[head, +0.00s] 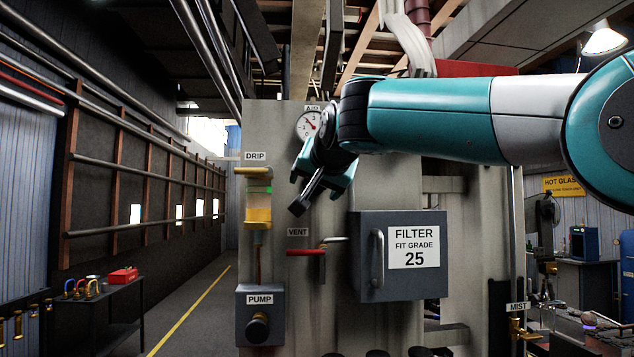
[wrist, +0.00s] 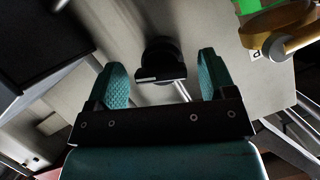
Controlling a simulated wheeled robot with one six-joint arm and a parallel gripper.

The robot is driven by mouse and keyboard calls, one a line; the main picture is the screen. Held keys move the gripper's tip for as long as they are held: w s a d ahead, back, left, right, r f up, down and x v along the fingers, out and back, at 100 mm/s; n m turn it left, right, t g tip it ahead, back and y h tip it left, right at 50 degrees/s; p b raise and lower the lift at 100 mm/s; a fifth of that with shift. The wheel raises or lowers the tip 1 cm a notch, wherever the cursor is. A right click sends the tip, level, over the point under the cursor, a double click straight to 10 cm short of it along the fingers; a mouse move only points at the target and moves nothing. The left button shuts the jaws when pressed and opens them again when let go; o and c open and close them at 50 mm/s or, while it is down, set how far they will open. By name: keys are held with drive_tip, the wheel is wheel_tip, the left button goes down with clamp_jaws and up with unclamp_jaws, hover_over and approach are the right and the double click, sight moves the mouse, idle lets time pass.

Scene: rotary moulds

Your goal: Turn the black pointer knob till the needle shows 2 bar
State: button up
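The black pointer knob (wrist: 161,62) shows in the wrist view on a pale panel, with a white mark on its bar. My gripper (wrist: 163,72) is open, one teal padded finger on each side of the knob, with gaps between fingers and knob. In the head view my gripper (head: 318,185) is in front of the panel, just below the gauge, and hides the knob. The round white gauge (head: 307,124) is under the AIR label. It has a red needle, but its exact reading is too small to tell.
The DRIP oiler (head: 258,215) with amber liquid is left of my gripper. Below are the red VENT lever (head: 305,253), the grey FILTER box (head: 372,290) with its handle, and the PUMP box (head: 248,330). In the wrist view a brass part (wrist: 280,40) is at upper right.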

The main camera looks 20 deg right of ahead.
drive_tip(key=b+v, duration=0.3)
drive_tip(key=v, duration=1.4)
drive_tip(key=shift+s, duration=0.25)
drive_tip(key=shift+a, duration=0.1)
drive_tip(key=s+a+f+n+g+y+b, duration=0.1)
drive_tip(key=a+f+n+g+b, duration=0.2)
drive_tip(key=f, duration=1.2)
drive_tip(key=a+f+n+g+y+b, duration=0.1)
drive_tip(key=f+n+g+b, duration=0.3)
drive_tip(key=f, duration=1)
drive_tip(key=s+f+n+g+y+b, duration=0.2)
drive_tip(key=s+f+n+g, duration=0.3)
drive_tip(key=s+f, duration=1.4)
wheel_tip(320, 180, down, 4)
drive_tip(key=shift+s+f+g+y+b, duration=0.15)
drive_tip(key=shift+g+y+b, duration=0.25)
drive_tip(key=shift+g, duration=0.5)
